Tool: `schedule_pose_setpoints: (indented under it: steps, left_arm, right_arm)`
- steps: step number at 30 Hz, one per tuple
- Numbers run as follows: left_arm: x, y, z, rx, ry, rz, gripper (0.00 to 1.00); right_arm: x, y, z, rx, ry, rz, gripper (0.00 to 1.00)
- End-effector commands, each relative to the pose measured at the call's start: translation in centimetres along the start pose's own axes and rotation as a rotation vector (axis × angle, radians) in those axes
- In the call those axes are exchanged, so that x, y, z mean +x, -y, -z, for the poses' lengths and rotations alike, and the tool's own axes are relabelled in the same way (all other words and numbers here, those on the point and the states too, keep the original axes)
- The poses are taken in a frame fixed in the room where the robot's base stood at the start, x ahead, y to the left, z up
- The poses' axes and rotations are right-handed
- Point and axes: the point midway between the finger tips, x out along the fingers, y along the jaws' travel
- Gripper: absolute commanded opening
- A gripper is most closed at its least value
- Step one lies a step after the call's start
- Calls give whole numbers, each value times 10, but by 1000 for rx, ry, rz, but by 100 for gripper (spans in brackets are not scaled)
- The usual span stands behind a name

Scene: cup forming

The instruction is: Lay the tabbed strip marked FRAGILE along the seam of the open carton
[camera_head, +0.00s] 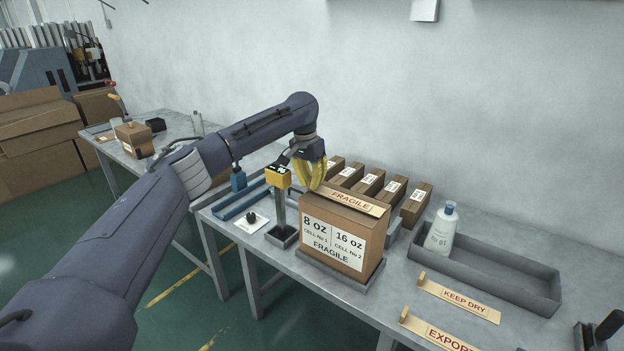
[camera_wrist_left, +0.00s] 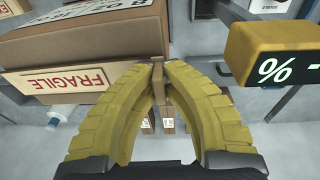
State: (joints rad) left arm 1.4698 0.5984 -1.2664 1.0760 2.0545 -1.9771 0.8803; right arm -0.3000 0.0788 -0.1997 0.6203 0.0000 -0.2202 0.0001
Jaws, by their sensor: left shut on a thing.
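The carton (camera_head: 345,240) stands upright on a grey base on the bench, with a white label reading 8 OZ, 16 OZ and FRAGILE. The tabbed FRAGILE strip (camera_head: 350,200) lies along the carton's top; its red lettering also shows in the left wrist view (camera_wrist_left: 60,80). My left gripper (camera_head: 315,187), with yellow ribbed fingers, is at the strip's left end. In the left wrist view its fingertips (camera_wrist_left: 158,66) are shut on the strip's small tab. The strip hides the seam beneath, and I cannot tell whether it touches along its whole length. My right gripper is not in view.
Several small brown cartons (camera_head: 371,182) stand behind the carton. A grey tray (camera_head: 490,275) with a white bottle (camera_head: 441,230) is to the right. KEEP DRY (camera_head: 459,300) and EXPORT (camera_head: 437,332) strips lie in front. A yellow display (camera_head: 278,176) on a post stands close left of the carton.

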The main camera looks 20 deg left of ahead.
Motion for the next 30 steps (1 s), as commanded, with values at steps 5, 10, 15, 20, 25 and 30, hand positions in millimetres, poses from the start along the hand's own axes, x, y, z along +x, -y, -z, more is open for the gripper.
schedule_pose_setpoints:
  steps: [5,10,15,20,25,30]
  left_arm:
    - [2,0,0,0,-1,0,0]
    - [2,0,0,0,-1,0,0]
    - [2,0,0,0,-1,0,0]
    - [3,0,0,0,-1,0,0]
    - [4,0,0,0,-1,0,0]
    - [6,0,-1,0,-1,0,0]
  right_arm:
    - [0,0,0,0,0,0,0]
    - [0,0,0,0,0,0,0]
    - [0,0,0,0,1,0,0]
    - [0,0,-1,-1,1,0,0]
    - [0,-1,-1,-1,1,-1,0]
    - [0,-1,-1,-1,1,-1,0]
